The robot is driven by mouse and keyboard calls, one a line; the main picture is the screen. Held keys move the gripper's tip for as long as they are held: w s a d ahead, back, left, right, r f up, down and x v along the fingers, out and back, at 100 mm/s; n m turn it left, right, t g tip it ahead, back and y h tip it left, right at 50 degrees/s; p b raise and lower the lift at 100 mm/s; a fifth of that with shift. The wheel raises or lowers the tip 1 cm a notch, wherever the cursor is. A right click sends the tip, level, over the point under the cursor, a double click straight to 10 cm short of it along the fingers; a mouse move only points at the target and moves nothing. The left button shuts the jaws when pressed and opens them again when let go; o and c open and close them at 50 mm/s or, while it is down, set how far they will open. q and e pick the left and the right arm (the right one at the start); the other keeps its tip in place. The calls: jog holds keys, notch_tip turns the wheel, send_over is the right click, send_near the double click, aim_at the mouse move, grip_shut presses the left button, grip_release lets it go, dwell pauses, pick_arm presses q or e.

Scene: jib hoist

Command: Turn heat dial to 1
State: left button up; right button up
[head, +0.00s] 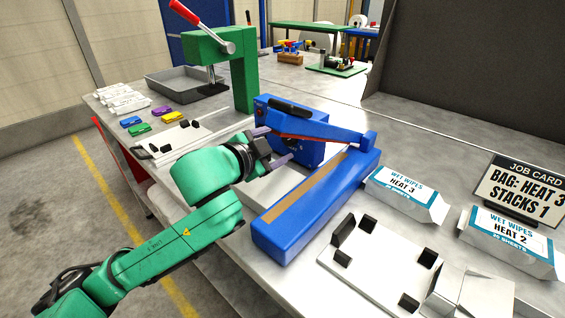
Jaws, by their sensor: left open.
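The blue heat sealer (312,205) stands on the bench, with a long base, a tan strip along it and a hinged arm. Its box-shaped housing (312,153) is at the back. A small dark part that looks like the heat dial (292,145) is on the housing's near face; its setting is too small to read. My left gripper (274,147) is open, its fingertips pointing at this face close to the dial. I cannot tell whether they touch it. My right gripper is not in view.
A job card (520,187) reads "BAG: HEAT 3, STACKS 1". Wet-wipes packs marked HEAT 3 (402,188) and HEAT 2 (508,240) lie at the right. A white plate with black blocks (376,285) is in front. A green press (242,70) stands behind.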

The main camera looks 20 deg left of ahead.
aim_at(289, 138)
pick_arm(q)
jog(key=shift+p+x, duration=0.75)
jog(key=shift+x, duration=0.5)
jog(key=shift+w, duration=0.2)
grip_shut()
jog(key=shift+r+n+p, duration=0.2)
jog(key=shift+n+p, duration=0.1)
jog(key=shift+p, duration=0.5)
jog(key=n+h+p, duration=0.1)
jog(key=p, duration=0.2)
jog(key=n+g+p, duration=0.1)
jog(key=n+p, duration=0.1)
jog(key=p, duration=0.1)
jog(key=shift+a+r+h, duration=0.15)
jog(key=shift+h, duration=0.25)
jog(key=shift+n+h+p, duration=0.4)
jog(key=shift+n+p, duration=0.2)
jog(key=shift+p, duration=0.55)
jog(key=shift+f, duration=0.25)
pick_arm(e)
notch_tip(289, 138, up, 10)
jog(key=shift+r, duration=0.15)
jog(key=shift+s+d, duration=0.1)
